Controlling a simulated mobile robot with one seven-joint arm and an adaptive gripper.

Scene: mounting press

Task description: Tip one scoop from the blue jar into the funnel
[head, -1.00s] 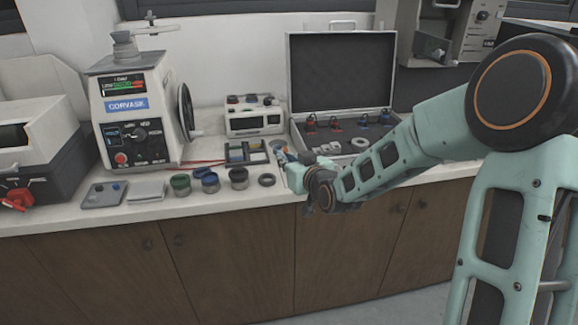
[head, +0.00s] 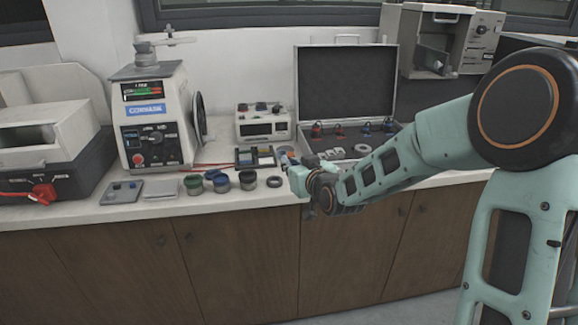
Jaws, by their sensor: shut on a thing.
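The blue jar (head: 221,184) stands open on the bench, in a row between a green jar (head: 194,185) and a dark jar (head: 248,180). A grey funnel-like cup (head: 143,56) sits on top of the white mounting press (head: 158,118). My gripper (head: 291,165) is at the bench's front edge, right of the jars and apart from them. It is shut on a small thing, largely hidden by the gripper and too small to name. The inside of the blue jar cannot be made out.
A black ring (head: 273,181) lies between the dark jar and my gripper. Behind are a small divided tray (head: 256,164), a white box with a display (head: 264,128) and an open case (head: 345,85). A grey pad (head: 121,192) and a pale pad (head: 160,189) lie left of the jars.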

